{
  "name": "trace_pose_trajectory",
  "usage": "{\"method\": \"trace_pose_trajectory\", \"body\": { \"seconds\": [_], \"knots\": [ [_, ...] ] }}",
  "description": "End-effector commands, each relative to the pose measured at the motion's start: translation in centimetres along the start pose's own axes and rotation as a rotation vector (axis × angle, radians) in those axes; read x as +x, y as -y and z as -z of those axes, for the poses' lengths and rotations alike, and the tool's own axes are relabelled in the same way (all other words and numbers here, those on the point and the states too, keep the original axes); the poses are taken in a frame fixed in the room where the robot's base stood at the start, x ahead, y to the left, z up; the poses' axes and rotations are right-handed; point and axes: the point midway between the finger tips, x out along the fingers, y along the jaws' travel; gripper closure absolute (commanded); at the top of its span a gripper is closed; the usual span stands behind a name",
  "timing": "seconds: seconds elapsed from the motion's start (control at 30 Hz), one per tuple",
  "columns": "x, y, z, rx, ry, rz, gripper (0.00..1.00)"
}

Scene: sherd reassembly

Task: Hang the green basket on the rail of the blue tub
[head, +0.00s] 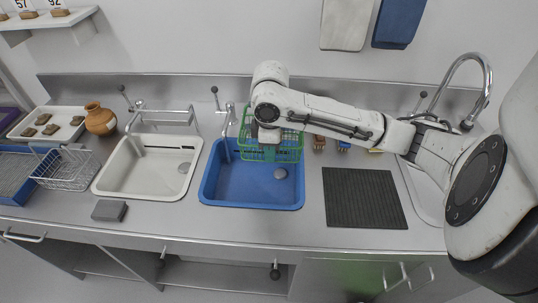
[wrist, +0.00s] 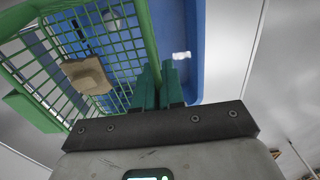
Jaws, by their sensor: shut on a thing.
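The green wire basket (head: 291,148) is over the back right part of the blue tub (head: 224,193). A tan, sherd-like piece (wrist: 87,76) lies in the basket. A metal bar (head: 227,150) shows at the tub's back left. The rest of the tub's rail is hidden behind the basket and my arm, so I cannot tell whether the basket touches it.
A white tub (head: 112,177) stands to the left, with a grey block (head: 109,210) before it. A dark ribbed mat (head: 363,198) lies to the right. Brushes (head: 343,146) stand behind it. A tap (head: 228,112) rises behind the blue tub.

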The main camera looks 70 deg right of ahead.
Motion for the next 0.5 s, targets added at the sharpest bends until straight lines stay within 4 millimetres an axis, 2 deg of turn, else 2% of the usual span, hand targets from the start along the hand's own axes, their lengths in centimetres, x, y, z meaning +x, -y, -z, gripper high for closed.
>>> {"method": "trace_pose_trajectory", "body": {
  "seconds": [0.5],
  "knots": [
    [0.6,-2.9,0.0,0.0,0.001,-0.001,1.0]
  ]
}}
